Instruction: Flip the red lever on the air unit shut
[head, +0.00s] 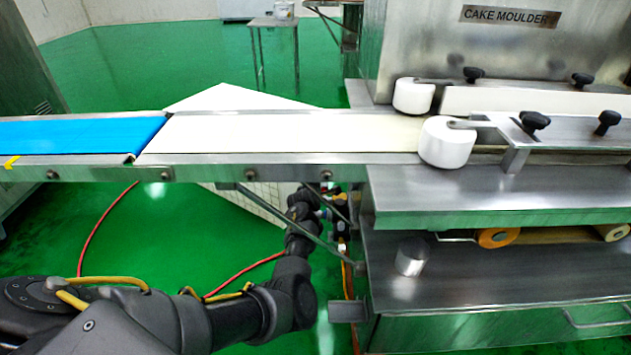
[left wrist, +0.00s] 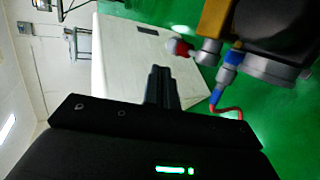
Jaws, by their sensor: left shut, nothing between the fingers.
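The air unit (left wrist: 265,38) fills the upper right of the left wrist view, with dark and yellow-brown parts and metal fittings. The red lever (left wrist: 180,48) is at the left end of its fittings. My left gripper (left wrist: 161,72) is shut and empty, its fingertips below and left of the lever in the picture, with no contact that I can make out. In the head view my left arm reaches under the conveyor to the air unit (head: 342,228), where the gripper and lever are small and partly hidden. My right gripper is in neither view.
The conveyor edge (head: 250,172) and a slanted brace (head: 285,226) lie close to my left arm. A red hose (left wrist: 228,109) runs from a blue fitting (left wrist: 228,70). A steel shelf (head: 470,265) holding a metal cup (head: 411,257) is to the right. Green floor is open at left.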

